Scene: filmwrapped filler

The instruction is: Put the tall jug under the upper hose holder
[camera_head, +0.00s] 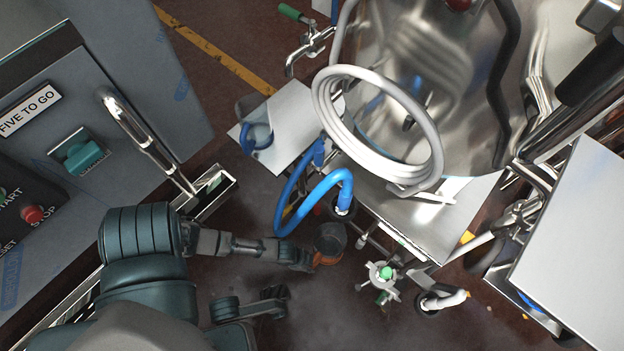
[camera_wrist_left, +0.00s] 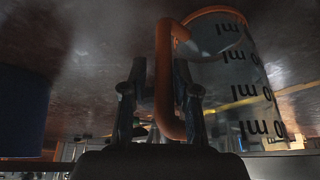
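The tall jug (camera_head: 331,238) is in the middle of the head view, below the blue hose. In the left wrist view it is clear-walled, with black ml marks and an orange rim and handle (camera_wrist_left: 166,75). My left gripper (camera_head: 303,259) is at the handle. In the wrist view its two fingers (camera_wrist_left: 163,105) stand on either side of the handle and look shut on it. The jug's base is hard to make out. I cannot single out the upper hose holder. A dark forked part at the lower middle may be my right gripper (camera_head: 272,301); its finger state is unclear.
A blue hose (camera_head: 315,193) arcs beside a steel machine with a coiled grey hose (camera_head: 432,155). A grey control cabinet (camera_head: 75,130) stands left. A steel panel (camera_head: 575,250) is at right. A wheeled foot (camera_head: 428,304) and a green-centred fitting (camera_head: 384,273) stand near the jug.

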